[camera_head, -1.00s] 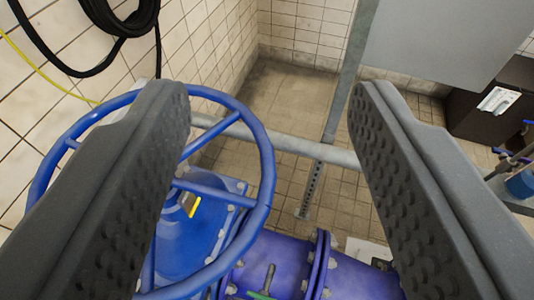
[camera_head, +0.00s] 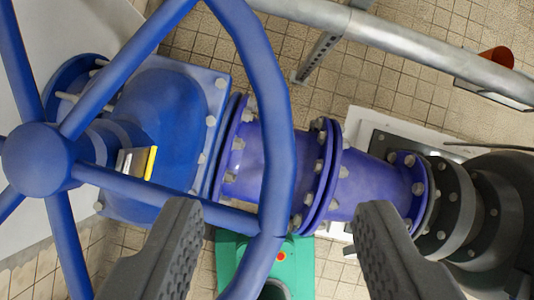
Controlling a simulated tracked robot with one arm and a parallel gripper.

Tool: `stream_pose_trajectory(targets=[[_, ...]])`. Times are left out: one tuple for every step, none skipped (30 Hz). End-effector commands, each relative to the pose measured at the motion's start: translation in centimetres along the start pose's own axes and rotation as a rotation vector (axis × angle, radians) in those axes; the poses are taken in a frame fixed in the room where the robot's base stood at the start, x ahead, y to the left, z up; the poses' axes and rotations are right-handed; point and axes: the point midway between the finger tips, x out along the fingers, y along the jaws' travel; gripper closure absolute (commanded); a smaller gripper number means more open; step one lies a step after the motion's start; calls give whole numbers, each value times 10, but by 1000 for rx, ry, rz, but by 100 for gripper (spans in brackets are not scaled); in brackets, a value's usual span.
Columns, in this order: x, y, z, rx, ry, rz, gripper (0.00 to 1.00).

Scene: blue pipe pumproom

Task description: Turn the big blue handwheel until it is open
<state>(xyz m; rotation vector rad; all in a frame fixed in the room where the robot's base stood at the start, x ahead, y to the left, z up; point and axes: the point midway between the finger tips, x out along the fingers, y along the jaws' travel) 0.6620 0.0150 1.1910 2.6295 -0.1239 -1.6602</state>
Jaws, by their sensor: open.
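The big blue handwheel (camera_head: 277,110) fills the left half of the view, with its hub (camera_head: 38,160) at the far left and several spokes. My gripper (camera_head: 280,207) is open, its two dark grey studded fingers coming in from the bottom edge. The right part of the wheel's rim runs through the gap between the fingers, closer to the left one. The left finger covers part of a spoke near the rim. No finger clearly touches the rim, and its depth between the fingers is hard to tell.
A blue valve body (camera_head: 165,130) with a yellow-edged indicator (camera_head: 150,162) lies behind the wheel. A bolted blue pipe (camera_head: 375,185) runs right to a dark grey fitting (camera_head: 480,215). A grey rail (camera_head: 400,45) crosses the top. A green unit (camera_head: 300,265) sits low.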

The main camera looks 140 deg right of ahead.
Motion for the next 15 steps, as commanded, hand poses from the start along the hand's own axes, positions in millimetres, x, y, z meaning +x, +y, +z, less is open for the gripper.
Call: stream_pose_trajectory(targets=[[3,0,1,-1,-23,0,51],[6,-1,3,0,-33,-1,51],[10,-2,5,0,-43,-2,51],[12,-2,6,0,-49,-3,51],[14,-2,7,0,-53,-3,51],[17,-2,8,0,-56,-3,51],[19,-2,8,0,-57,-3,51],[21,-2,8,0,-58,-3,51],[25,-2,9,0,-59,-3,51],[29,-2,9,0,-59,-3,51],[33,-2,10,0,-60,-2,51],[38,-2,10,0,-61,-2,51],[43,-2,11,0,-61,-2,51],[48,-2,11,0,-61,-1,51],[55,-2,11,0,-60,-1,51]])
